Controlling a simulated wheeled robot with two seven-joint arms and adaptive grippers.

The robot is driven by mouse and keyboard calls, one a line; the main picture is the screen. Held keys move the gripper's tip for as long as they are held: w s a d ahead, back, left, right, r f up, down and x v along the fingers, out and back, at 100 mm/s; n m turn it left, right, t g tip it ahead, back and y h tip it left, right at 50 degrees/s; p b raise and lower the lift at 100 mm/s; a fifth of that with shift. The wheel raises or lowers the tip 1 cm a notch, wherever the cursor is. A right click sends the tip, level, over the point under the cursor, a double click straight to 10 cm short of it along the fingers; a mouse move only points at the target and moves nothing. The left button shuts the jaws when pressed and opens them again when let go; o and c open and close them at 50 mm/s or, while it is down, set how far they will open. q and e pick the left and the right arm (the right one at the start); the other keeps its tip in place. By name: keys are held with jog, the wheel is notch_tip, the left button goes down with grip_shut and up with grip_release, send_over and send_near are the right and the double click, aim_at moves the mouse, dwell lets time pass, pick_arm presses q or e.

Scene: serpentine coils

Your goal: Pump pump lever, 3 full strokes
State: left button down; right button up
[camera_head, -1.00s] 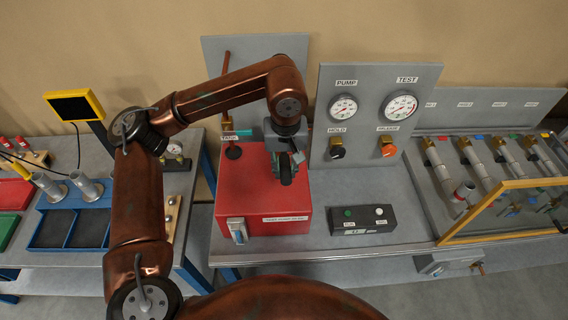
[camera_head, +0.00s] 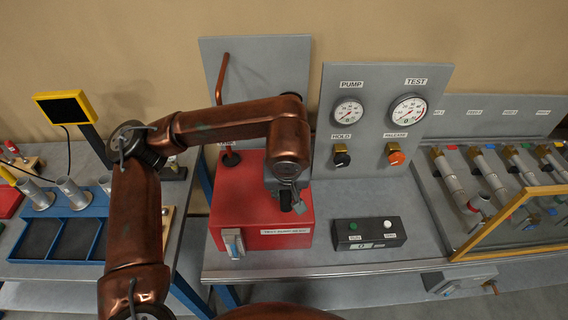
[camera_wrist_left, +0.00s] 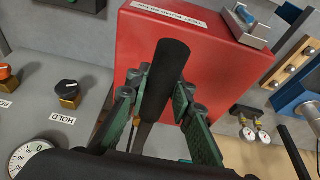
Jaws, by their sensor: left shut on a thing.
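The red pump box (camera_head: 232,205) stands on the grey bench. The pump lever has a black grip (camera_wrist_left: 165,75), upright in the left wrist view with its end over the red box. In the head view only a small dark part of the grip shows, in front of the box. My left gripper (camera_head: 291,199) is shut around this grip; its green fingers (camera_wrist_left: 163,95) lie on both sides of it in the left wrist view. The lever's lower arm is mostly hidden by my wrist and arm. My right gripper is not in view.
A grey panel with a pump gauge (camera_head: 348,112), a test gauge (camera_head: 408,110), a black hold knob (camera_head: 341,157) and an orange release knob (camera_head: 396,156) stands right of the box. A button box (camera_head: 369,233) lies in front.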

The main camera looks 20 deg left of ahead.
pick_arm(q)
jog(key=shift+g+h, duration=0.4)
jog(key=shift+g, duration=0.5)
notch_tip(320, 180, up, 5)
jog(key=p, duration=0.4)
jog(key=shift+w+f+p, duration=0.15)
jog(key=shift+p, duration=0.15)
jog(key=r+p, duration=0.1)
jog(key=w+r+g+p, duration=0.1)
jog(key=r+p, duration=0.1)
jog(key=r+g+p, duration=0.1)
jog(key=r+p, duration=0.1)
jog(key=shift+w+a+r+h, duration=0.1)
jog(key=shift+w+a+h, duration=0.05)
jog(key=shift+a+h, duration=0.2)
jog(key=r+p, duration=0.1)
jog(key=p, duration=0.1)
jog(key=w+r+g+p, duration=0.1)
jog(key=r+p, duration=0.1)
jog(key=w+r+g+h+p, duration=0.1)
jog(key=shift+w+a+r+p, duration=0.1)
jog(key=shift+a+r+p, duration=0.3)
